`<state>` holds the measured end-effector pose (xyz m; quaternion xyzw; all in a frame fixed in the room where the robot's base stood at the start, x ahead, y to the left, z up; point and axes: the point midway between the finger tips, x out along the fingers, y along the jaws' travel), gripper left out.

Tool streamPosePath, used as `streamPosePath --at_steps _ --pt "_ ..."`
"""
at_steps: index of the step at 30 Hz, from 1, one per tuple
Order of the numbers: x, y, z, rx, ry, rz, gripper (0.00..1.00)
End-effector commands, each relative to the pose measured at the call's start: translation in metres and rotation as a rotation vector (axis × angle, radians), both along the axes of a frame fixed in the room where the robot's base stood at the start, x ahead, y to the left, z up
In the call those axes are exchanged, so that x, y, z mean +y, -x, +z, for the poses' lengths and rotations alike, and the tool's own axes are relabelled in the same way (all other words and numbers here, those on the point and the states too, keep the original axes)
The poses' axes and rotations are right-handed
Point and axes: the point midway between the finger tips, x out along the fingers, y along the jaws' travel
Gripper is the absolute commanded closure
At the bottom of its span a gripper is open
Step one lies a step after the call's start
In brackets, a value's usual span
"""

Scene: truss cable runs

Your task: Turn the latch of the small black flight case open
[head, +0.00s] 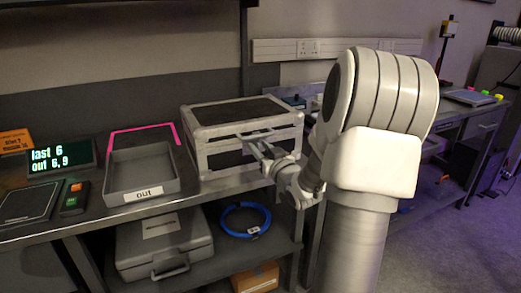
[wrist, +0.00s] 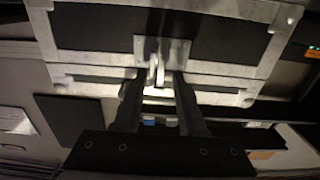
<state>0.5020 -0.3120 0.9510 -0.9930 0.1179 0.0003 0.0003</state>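The small black flight case (head: 232,113) has silver edges and stands closed on the bench in the head view. In the wrist view its black panel (wrist: 88,27) and silver edging fill the upper part. Its latch (wrist: 158,66), a pale metal piece on a plate, sits at the middle of that edging. My gripper (wrist: 158,80) is open, with one dark finger on each side of the latch's lower part. I cannot tell whether either finger touches it. In the head view my gripper (head: 257,146) is at the case's front face and hides the latch.
A grey tray marked "out" (head: 145,192) stands left of the case, with a pink strip behind it. A display (head: 62,158) and a small button box (head: 75,197) are further left. A grey hard case (head: 165,245) and blue cable coil (head: 246,221) lie on the shelf below.

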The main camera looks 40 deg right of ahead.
Motion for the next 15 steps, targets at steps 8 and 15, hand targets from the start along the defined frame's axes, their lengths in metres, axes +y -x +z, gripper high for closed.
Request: streamPosePath --at_steps 8,15 --pt "-0.0001 -0.0007 0.0003 0.0 0.0 0.0 0.65" --pt "-0.0001 -0.0005 0.0003 0.0 0.0 0.0 1.0"
